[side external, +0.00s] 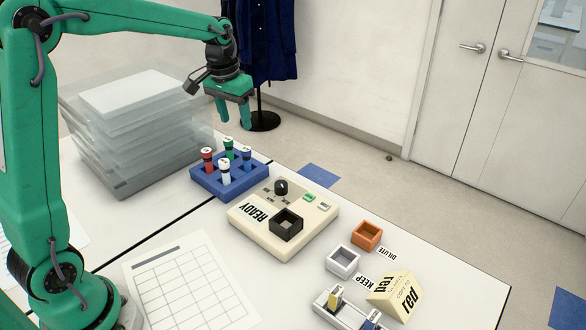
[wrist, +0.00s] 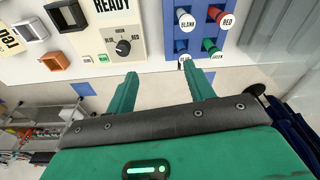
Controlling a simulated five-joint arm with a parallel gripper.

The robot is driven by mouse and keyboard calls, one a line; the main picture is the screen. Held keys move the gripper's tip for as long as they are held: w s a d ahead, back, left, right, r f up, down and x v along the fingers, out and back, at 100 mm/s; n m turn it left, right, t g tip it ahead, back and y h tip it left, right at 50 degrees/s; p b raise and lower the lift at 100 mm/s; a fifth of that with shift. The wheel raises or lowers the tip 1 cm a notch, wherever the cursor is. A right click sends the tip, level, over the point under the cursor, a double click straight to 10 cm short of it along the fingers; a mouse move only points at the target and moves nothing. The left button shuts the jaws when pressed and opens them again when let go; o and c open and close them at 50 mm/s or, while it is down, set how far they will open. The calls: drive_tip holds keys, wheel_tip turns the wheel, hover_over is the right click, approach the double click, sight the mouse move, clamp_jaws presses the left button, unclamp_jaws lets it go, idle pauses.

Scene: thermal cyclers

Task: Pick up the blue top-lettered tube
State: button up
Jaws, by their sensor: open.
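The blue tube (side external: 247,156) stands upright in the right corner of the blue rack (side external: 203,191), with a pale lettered top. In the wrist view its top (wrist: 184,59) shows just beyond one fingertip, partly hidden. Red (side external: 207,157), green (side external: 228,146) and white (side external: 225,169) tubes stand in the same rack. In the wrist view their tops read RED (wrist: 228,20), GREEN (wrist: 215,54) and BLANK (wrist: 186,21).
A cream console (side external: 265,243) marked READY, with a knob and black socket, stands beside the rack. Clear stacked boxes (side external: 130,140) stand behind left. White (side external: 342,260) and orange (side external: 367,235) holders, a cream block (side external: 395,293) and a white holder with yellow and blue pieces lie nearer.

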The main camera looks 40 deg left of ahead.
drive_tip(key=g, duration=0.2)
hover_over(245, 149)
drive_tip(key=shift+n, duration=0.4)
drive_tip(key=f, duration=1)
drive_tip(key=shift+w+f, duration=0.1)
drive_tip(key=shift+w, duration=0.2)
drive_tip(key=shift+f, duration=1.3)
drive_tip(key=shift+s+f, duration=0.2)
drive_tip(key=shift+f, duration=2.4)
drive_tip(key=c, duration=1)
drive_tip(key=shift+c, duration=0.2)
drive_tip(key=shift+r, duration=0.15)
